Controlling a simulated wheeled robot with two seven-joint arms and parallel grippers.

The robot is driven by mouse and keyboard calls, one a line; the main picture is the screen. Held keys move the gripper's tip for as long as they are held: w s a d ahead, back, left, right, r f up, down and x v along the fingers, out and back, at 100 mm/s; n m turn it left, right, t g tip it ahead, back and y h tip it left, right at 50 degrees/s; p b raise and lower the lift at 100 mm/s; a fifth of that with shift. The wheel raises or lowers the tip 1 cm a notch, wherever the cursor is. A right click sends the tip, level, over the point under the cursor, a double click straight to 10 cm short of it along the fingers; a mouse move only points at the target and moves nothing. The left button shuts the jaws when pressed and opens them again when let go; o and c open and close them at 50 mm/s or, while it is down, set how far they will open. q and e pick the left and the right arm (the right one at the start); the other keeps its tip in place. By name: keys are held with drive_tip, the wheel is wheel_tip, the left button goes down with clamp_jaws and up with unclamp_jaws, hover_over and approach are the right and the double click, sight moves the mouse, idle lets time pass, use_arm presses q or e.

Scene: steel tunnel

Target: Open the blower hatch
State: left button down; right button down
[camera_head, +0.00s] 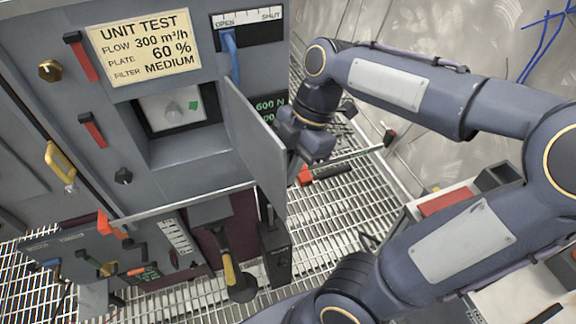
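The blower unit (190,187) is a grey cabinet at the left. Its hatch (252,138) is a thin grey panel at the right side of a recess. My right gripper (306,146) is just right of the hatch's outer edge, pointing down. Whether it touches the hatch, and whether its fingers are open or shut, I cannot tell. My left gripper is not in view.
A "UNIT TEST" label (143,45) and an OPEN/SHUT slider with a blue lever (231,52) sit above the recess. Red handles, a yellow handle (60,161) and knobs line the left. A lower panel (95,250) carries several levers. Grated floor (350,215) lies right of the unit.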

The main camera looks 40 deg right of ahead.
drive_tip(key=c, duration=1.5)
unclamp_jaws()
drive_tip(key=shift+s, duration=0.1)
drive_tip(key=shift+r, duration=0.1)
drive_tip(key=v, duration=0.7)
drive_tip(key=shift+r+p, duration=0.35)
drive_tip(key=shift+p, duration=0.1)
drive_tip(key=shift+d, duration=0.15)
